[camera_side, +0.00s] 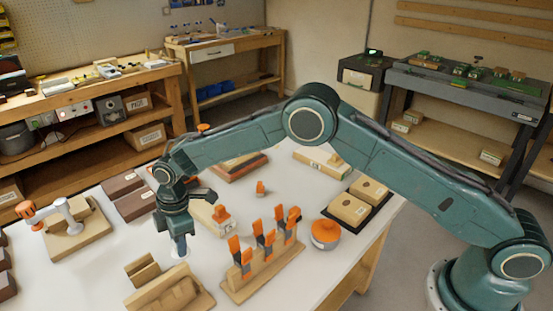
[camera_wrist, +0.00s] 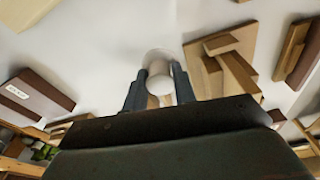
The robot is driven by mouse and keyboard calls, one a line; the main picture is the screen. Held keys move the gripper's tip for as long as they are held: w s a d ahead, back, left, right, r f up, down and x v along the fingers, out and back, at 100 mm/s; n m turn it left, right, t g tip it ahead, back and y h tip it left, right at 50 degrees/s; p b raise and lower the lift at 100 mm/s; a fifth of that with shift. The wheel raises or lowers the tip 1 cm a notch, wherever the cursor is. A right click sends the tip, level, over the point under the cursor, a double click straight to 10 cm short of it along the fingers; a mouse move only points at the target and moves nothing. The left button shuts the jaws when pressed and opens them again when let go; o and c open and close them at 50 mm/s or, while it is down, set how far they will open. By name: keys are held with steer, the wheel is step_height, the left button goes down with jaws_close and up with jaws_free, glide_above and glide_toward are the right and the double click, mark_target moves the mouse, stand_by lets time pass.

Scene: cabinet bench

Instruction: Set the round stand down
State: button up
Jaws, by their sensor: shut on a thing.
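My gripper (camera_side: 180,238) points down over the white bench top, left of centre in the side view. In the wrist view its two dark fingers (camera_wrist: 159,90) are shut on a small pale round stand (camera_wrist: 158,64), which lies between the fingertips. In the side view only a pale bit of the stand (camera_side: 180,254) shows under the fingers. The stand is close to the bench top. I cannot tell whether it touches it.
A wooden block fixture (camera_side: 165,290) lies just in front of my gripper. A wooden rack with orange-handled tools (camera_side: 262,262) stands to its right, an orange-topped round tin (camera_side: 325,235) beyond. Brown boxes (camera_side: 135,205) lie behind left.

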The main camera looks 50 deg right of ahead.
steer(key=shift+f, duration=2.1)
steer(key=shift+f, duration=0.15)
steer(key=o, duration=0.9)
steer(key=shift+o, duration=0.2)
step_height(320, 180, up, 12)
steer(key=d, duration=0.1)
steer(key=shift+s+d, duration=0.15)
steer(key=shift+d, duration=0.1)
steer(key=shift+r, duration=0.25)
